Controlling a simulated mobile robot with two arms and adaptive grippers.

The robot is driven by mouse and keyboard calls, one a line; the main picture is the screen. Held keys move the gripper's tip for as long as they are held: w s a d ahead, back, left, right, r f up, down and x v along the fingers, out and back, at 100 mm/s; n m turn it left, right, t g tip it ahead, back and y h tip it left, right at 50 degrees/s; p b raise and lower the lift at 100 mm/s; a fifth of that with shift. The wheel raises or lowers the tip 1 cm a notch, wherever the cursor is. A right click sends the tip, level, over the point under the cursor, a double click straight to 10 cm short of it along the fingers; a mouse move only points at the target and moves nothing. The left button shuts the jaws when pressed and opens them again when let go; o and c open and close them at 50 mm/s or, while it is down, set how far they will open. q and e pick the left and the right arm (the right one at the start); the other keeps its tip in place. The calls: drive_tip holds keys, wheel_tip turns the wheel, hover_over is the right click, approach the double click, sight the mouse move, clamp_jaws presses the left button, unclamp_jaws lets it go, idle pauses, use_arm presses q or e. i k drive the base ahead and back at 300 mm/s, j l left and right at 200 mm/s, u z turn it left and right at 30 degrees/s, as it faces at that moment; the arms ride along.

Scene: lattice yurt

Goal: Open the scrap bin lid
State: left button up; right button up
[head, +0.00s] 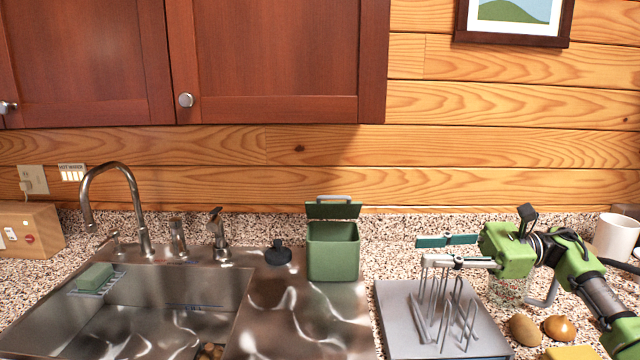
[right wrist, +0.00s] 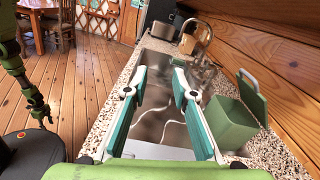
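The green scrap bin (head: 333,253) stands on the counter right of the sink. Its lid (head: 333,211), with a grey handle on top, is raised at the bin's back edge, and the bin's mouth is open. In the right wrist view the bin (right wrist: 230,122) is at the right, with its lid (right wrist: 253,98) tilted up. My right gripper (head: 422,251) is to the right of the bin, above the rack, with its fingers apart and empty, not touching the bin. My left arm's end (right wrist: 38,112) shows small at the left of the right wrist view; its finger state is unclear.
A grey rack with upright wire prongs (head: 395,300) stands below my right gripper. The sink (head: 150,320) with its tap (head: 115,170) is at the left. Red cabinets (head: 275,60) hang above.

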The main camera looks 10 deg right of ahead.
sight(318, 209)
drive_tip(key=i, duration=0.9)
